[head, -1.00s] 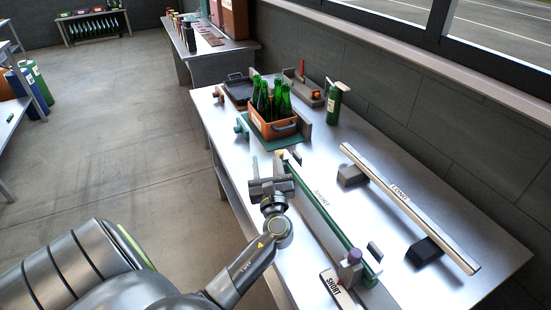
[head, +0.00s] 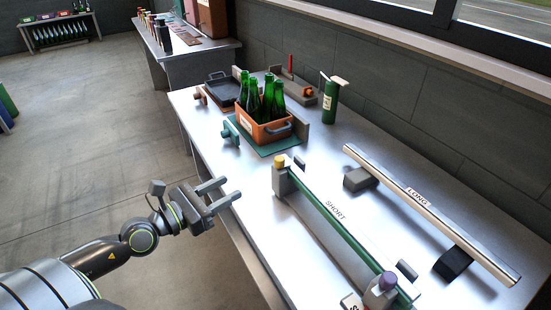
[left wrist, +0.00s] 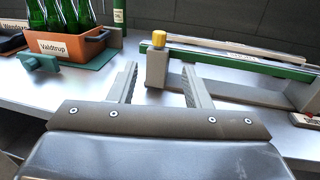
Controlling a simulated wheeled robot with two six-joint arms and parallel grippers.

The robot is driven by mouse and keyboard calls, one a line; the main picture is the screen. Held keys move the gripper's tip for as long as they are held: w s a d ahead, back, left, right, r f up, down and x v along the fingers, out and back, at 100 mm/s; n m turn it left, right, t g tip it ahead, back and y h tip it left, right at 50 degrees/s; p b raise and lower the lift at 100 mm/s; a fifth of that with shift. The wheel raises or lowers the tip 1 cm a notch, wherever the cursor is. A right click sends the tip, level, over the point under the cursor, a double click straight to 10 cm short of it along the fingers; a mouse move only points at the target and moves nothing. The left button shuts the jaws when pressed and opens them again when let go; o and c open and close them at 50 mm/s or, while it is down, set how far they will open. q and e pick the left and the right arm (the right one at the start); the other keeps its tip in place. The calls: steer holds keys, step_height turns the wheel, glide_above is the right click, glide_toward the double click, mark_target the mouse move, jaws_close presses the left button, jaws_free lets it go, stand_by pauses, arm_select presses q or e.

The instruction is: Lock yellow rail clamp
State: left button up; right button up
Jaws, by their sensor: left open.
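The yellow rail clamp (head: 279,162) is a yellow knob on a grey block at the far end of the green rail (head: 330,218), which lies by the "SHORT" label. In the left wrist view the yellow clamp (left wrist: 159,39) stands just beyond and between the fingertips, apart from them. My left gripper (head: 233,188) is open and empty, left of the clamp, near the table's left edge. Both fingers show in the left wrist view (left wrist: 158,82). A purple knob (head: 387,281) sits at the rail's near end. My right gripper is not in view.
An orange crate (head: 262,133) of green bottles stands on a green mat behind the clamp, with a teal clamp (head: 229,129) beside it. A long rail (head: 430,211) rests on dark blocks to the right.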

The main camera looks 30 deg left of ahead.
mark_target(279, 158)
arm_select(q)
steer(key=p+x, duration=0.2)
steer(key=x, duration=1.4)
steer(key=shift+w, duration=0.4)
steer(key=c, duration=0.9)
steer(key=y+p, duration=0.1)
steer(key=p, duration=0.1)
steer(key=n+p, duration=0.1)
steer(key=p, duration=0.1)
steer(key=shift+r+t+y, duration=0.3)
steer(key=shift+r+y, duration=0.05)
steer(key=shift+y, duration=0.05)
steer(key=shift+c, duration=0.2)
steer(key=shift+f+n+y+p, duration=0.2)
steer(key=shift+n+y+p, duration=0.1)
steer(key=shift+p, duration=0.55)
steer(key=shift+f, duration=0.1)
